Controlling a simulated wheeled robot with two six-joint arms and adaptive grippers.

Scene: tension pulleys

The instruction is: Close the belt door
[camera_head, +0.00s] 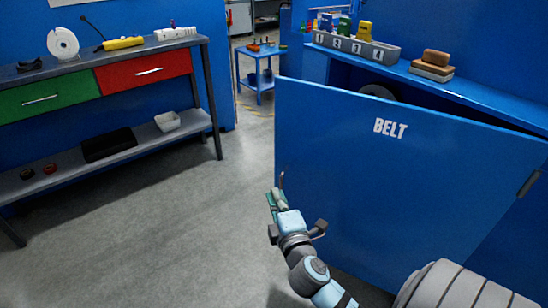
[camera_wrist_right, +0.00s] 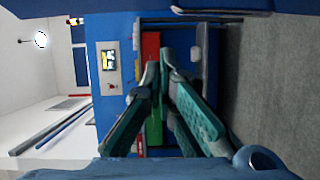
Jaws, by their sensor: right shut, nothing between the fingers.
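The blue belt door (camera_head: 345,170), marked BELT in white, stands open at an angle in the head view. Its hinge (camera_head: 529,183) is at the right, and the dark cabinet interior shows over its top edge. A thin metal handle (camera_head: 282,181) sits near the door's free left edge. My right gripper (camera_head: 273,195) is beside that edge, just below the handle, shut and empty. Whether it touches the door or handle I cannot tell. Its teal fingers come together in the right wrist view (camera_wrist_right: 158,70). My left gripper is out of view.
A numbered grey holder (camera_head: 355,46) and brown blocks (camera_head: 433,65) sit on the blue cabinet top. A workbench with a green drawer (camera_head: 40,100) and a red drawer (camera_head: 145,72) stands at the left. The floor (camera_head: 170,220) between is clear.

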